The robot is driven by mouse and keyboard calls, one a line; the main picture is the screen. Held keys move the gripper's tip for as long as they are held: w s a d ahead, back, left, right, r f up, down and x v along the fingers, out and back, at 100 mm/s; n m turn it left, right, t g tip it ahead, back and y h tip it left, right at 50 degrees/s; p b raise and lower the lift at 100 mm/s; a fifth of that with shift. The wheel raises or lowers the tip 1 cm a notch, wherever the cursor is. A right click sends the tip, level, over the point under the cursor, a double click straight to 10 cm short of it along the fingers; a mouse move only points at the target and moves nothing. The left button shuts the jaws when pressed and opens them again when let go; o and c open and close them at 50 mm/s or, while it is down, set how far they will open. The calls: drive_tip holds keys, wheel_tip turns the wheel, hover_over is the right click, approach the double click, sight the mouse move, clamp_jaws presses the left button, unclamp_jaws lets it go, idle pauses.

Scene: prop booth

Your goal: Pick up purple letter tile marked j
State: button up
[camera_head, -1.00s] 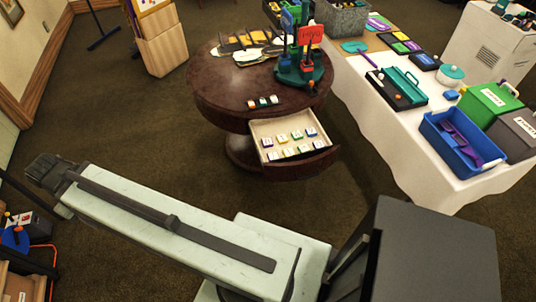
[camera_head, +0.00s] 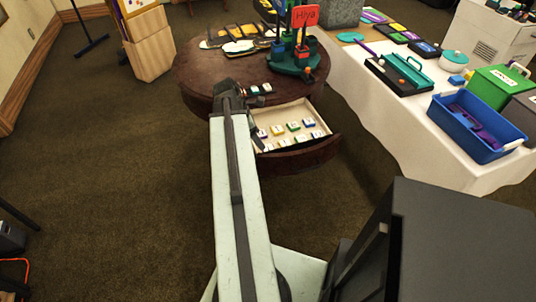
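Several small letter tiles (camera_head: 293,126) lie in two rows in the open drawer (camera_head: 325,120) of the round dark table (camera_head: 197,72). Their edges are of different colours, but the letters are too small to read, so I cannot tell which one is the purple j. A few more small tiles (camera_head: 266,87) lie on the tabletop near its front edge. My gripper (camera_head: 228,91) is at the table's front edge, left of the drawer and close to those tabletop tiles. Its fingers are too small and dark to tell whether they are open. My arm hides the drawer's left side.
A stand with coloured cups and a red sign (camera_head: 305,16) stands on the table, with flat pieces (camera_head: 240,45) to its left. A white-clothed table (camera_head: 395,125) with a blue bin (camera_head: 477,127) is on the right. Carpet (camera_head: 120,170) on the left is clear.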

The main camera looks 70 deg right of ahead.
sight(267, 147)
drive_tip(key=shift+b+x, duration=1.35)
drive_tip(key=shift+x, duration=0.1)
drive_tip(key=shift+r, duration=0.1)
drive_tip(key=b+x, duration=0.4)
drive_tip(key=x, duration=0.1)
drive_tip(key=shift+w+d+b, duration=0.1)
drive_tip(key=shift+d+b, duration=0.25)
drive_tip(key=shift+d, duration=0.1)
drive_tip(key=c, duration=1.4)
